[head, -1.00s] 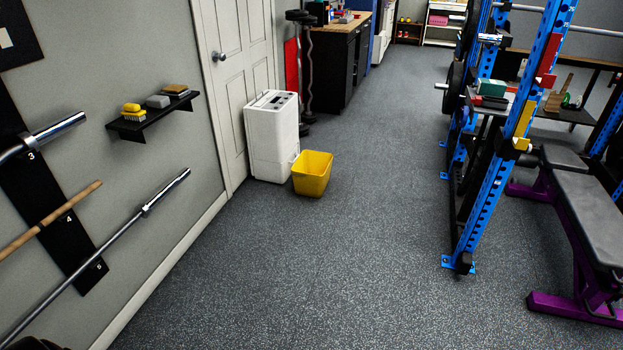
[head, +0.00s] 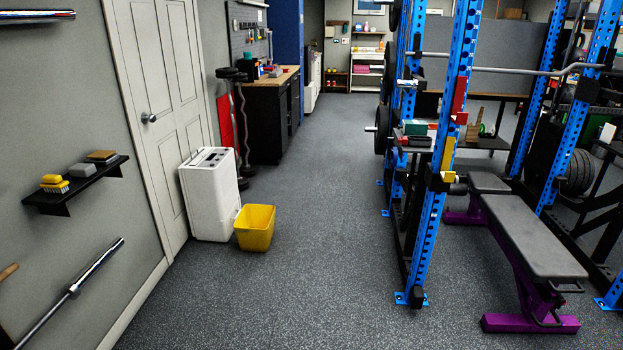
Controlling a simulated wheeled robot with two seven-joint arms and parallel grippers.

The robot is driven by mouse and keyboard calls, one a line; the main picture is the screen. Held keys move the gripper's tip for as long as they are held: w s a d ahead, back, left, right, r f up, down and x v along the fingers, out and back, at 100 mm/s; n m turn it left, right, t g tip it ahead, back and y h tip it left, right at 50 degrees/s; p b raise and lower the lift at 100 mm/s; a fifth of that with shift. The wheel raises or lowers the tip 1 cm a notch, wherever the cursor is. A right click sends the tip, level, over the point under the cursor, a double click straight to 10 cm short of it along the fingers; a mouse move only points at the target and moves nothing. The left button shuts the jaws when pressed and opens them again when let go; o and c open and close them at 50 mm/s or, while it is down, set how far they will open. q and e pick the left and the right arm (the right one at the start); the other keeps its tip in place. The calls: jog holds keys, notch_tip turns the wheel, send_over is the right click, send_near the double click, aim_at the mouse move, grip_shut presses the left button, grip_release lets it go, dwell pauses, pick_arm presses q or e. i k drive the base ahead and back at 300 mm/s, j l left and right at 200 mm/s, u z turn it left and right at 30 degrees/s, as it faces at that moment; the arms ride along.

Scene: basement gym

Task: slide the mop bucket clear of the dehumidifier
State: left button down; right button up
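The yellow mop bucket (head: 254,230) stands upright on the speckled floor, open side up. It is just in front and to the right of the white dehumidifier (head: 210,200), close against its lower right edge; I cannot tell whether they touch. The dehumidifier stands in front of the white door (head: 158,110) on the left wall. Neither of my grippers shows in the head view.
The floor (head: 310,220) to the right of the bucket is clear. A blue power rack (head: 435,210) and a black bench with purple legs (head: 530,235) stand on the right. A wall shelf (head: 80,187) juts out at left. A black cabinet (head: 268,120) stands farther back.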

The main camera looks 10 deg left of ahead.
aim_at(254, 227)
jog(key=i+j+u, duration=0.1)
jog(key=i+u, duration=0.35)
jog(key=i, duration=1.45)
